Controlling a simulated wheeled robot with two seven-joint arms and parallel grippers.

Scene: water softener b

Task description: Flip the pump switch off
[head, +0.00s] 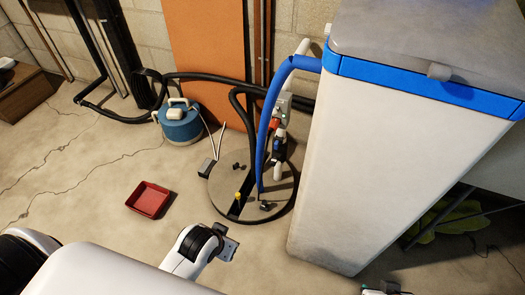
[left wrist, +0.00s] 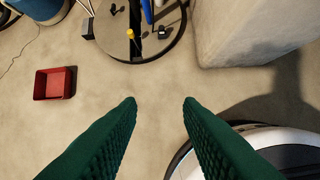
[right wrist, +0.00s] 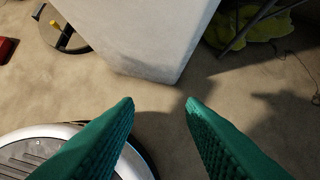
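A blue pump-like canister (head: 180,123) with a light handle stands on the floor to the left. I cannot tell which part is the pump switch. My left gripper (left wrist: 160,101) is open and empty over bare floor, in front of the sump cover (left wrist: 120,45). My right gripper (right wrist: 159,102) is open and empty in front of the white cabinet (right wrist: 140,40). Neither touches anything.
The tall white cabinet with a blue band (head: 430,85) fills the right side. A red tray (head: 149,199) lies on the floor at left. A blue hose (head: 266,115) and black hoses (head: 215,77) run to the sump. Floor in front of the sump is clear.

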